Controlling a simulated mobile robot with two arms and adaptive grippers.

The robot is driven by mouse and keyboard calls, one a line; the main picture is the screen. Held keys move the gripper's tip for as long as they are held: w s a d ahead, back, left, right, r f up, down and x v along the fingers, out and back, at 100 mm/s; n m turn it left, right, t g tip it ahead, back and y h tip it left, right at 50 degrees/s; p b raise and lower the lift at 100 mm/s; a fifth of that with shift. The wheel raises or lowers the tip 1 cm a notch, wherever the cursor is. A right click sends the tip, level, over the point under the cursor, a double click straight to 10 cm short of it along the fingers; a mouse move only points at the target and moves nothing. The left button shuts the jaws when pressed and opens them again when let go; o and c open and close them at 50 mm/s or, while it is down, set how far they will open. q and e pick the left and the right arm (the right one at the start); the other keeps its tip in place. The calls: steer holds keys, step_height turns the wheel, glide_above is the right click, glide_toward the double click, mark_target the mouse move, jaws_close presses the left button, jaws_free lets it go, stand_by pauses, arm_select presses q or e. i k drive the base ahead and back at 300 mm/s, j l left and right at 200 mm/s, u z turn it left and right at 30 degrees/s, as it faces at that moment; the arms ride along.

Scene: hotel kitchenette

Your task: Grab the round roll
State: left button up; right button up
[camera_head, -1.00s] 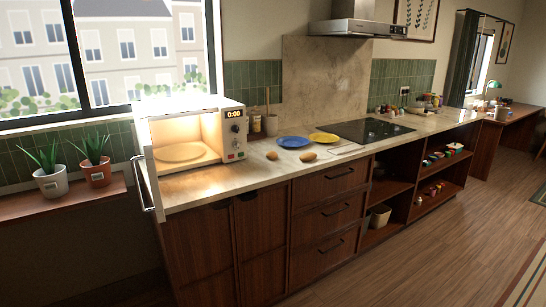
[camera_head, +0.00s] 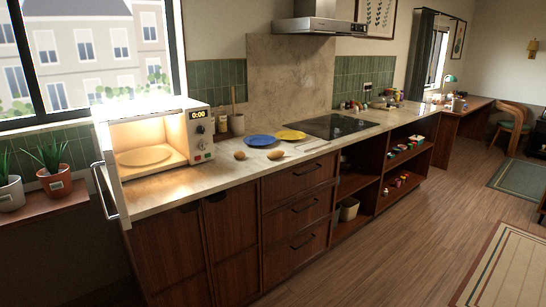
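Two small brown rolls lie on the pale stone counter (camera_head: 170,189). The left roll (camera_head: 240,155) looks a little longer, and the right roll (camera_head: 275,154) looks rounder, though both are small in the view. They sit in front of a blue plate (camera_head: 260,141) and a yellow plate (camera_head: 291,135), apart from each other. Neither of my grippers is in view.
A lit microwave (camera_head: 201,145) with its door open stands left of the rolls. A dark cooktop (camera_head: 337,126) lies to the right. Drawers and open shelves are below the counter. The wooden floor (camera_head: 400,235) in front is clear.

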mark_target(240, 155)
steer(key=i+z, duration=0.3)
steer(key=i, duration=0.2)
steer(key=i+j+z, duration=0.1)
steer(key=i+z, duration=0.15)
steer(key=i, duration=0.25)
